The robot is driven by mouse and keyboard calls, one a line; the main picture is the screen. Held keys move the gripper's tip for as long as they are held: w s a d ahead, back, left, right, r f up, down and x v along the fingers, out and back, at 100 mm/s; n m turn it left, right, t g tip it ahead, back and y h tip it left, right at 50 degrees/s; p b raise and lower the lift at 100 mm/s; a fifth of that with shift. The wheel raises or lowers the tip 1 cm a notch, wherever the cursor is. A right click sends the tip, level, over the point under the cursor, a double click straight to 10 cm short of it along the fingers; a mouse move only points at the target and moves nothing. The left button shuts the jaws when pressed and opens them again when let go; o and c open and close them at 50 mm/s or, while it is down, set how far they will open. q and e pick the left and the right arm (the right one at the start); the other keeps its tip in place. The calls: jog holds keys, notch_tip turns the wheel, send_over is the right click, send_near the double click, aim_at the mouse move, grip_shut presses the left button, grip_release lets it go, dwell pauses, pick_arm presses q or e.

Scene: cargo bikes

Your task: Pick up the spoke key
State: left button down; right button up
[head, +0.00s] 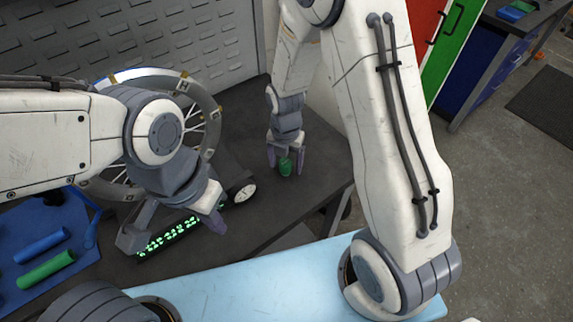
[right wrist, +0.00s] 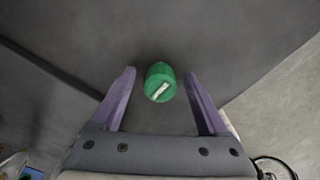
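The spoke key looks like a small green cylinder (head: 285,169) on the dark bench, near its right part. In the right wrist view the green spoke key (right wrist: 160,80) has a pale slot or bar on its end. My right gripper (head: 286,161) is open, pointing down, with one purple finger on each side of the key. In the wrist view the right gripper's fingertips (right wrist: 160,74) stand apart from the key, with gaps on both sides. My left gripper (head: 175,228) is open and empty above a strip of glowing green marks.
A spoked wheel (head: 205,105) stands at the back left, partly hidden by my left arm. A round dial (head: 243,192) is near it. A blue mat (head: 75,215) with blue and green handles lies at left. The bench's right edge is close to the key.

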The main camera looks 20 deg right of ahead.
grip_shut()
jog(key=shift+r, duration=0.1)
